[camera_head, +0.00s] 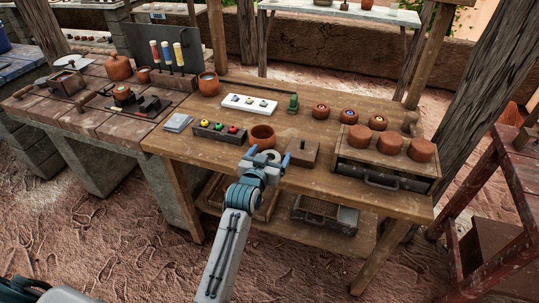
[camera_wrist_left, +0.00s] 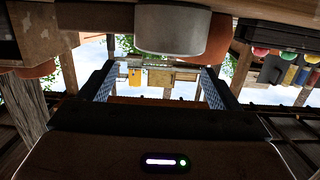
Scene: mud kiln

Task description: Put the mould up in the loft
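A pale grey-white round piece (camera_head: 271,155), which looks like the mould, sits near the front edge of the wooden table (camera_head: 228,155). It is partly hidden by my left gripper in the head view. In the left wrist view, which is upside down, it is a short smooth cylinder (camera_wrist_left: 172,30) just beyond the fingers. My left gripper (camera_head: 267,157) is open, its blue fingers apart on either side of the piece. In the wrist view the space between the fingers (camera_wrist_left: 155,88) is empty. I cannot make out a loft. My right gripper is out of view.
A terracotta pot (camera_head: 262,136) stands right behind the piece, a knobbed wooden block (camera_head: 302,152) to its right and a tray of coloured knobs (camera_head: 219,132) to its left. A drawer box (camera_head: 383,178) stands farther right. A red stand (camera_head: 507,170) is at the far right.

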